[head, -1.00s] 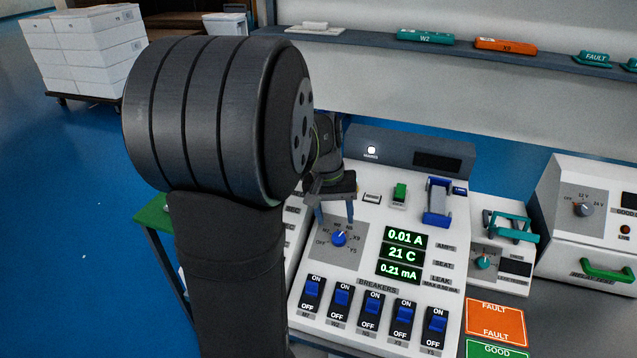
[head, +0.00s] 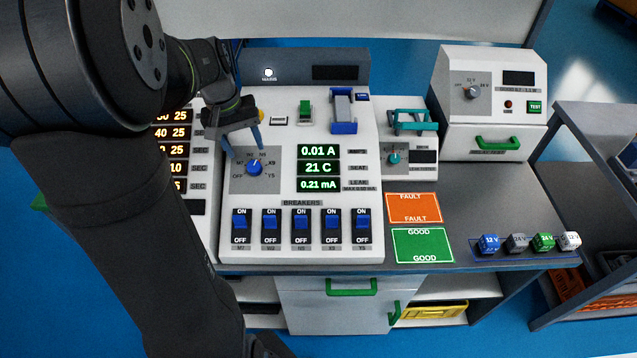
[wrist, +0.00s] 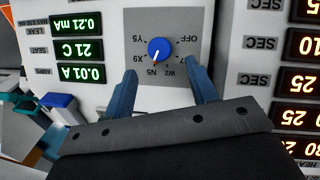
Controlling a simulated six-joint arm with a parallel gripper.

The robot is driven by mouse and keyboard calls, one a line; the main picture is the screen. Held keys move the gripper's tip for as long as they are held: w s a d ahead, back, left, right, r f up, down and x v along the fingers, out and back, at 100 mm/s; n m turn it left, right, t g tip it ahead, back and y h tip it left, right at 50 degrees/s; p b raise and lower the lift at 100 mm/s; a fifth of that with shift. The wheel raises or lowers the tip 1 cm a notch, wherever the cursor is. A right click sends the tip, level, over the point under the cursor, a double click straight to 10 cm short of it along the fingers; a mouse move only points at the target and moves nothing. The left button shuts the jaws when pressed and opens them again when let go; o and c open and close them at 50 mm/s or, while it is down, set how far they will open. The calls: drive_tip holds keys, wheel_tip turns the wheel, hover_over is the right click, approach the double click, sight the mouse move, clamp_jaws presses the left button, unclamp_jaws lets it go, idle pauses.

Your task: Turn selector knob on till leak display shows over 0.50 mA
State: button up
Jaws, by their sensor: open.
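The blue selector knob (head: 254,168) sits on a grey dial plate at the left of the white test panel. In the wrist view the knob (wrist: 160,49) has a white pointer, aimed roughly at the N5 mark. My gripper (head: 245,152) is open just above the knob in the head view. In the wrist view, the fingertips of my gripper (wrist: 160,66) lie to either side of the knob's near edge; contact cannot be told. The green leak display (head: 318,185) reads 0.21 mA, below 21 C and 0.01 A. It also shows upside down in the wrist view (wrist: 76,24).
A row of blue breaker switches (head: 301,222) lies below the displays, levers toward ON. A blue handle (head: 343,112) rises from the panel's upper right.

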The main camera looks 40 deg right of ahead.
drive_tip(key=shift+r, duration=0.1)
drive_tip(key=s+a+r+n+t+h, duration=0.2)
drive_tip(key=a+r+n, duration=0.3)
drive_tip(key=r+n, duration=0.35)
approach(254, 166)
drive_tip(key=shift+n, duration=0.25)
drive_tip(key=x, duration=0.9)
drive_tip(key=shift+r, duration=0.1)
drive_tip(key=c, duration=1)
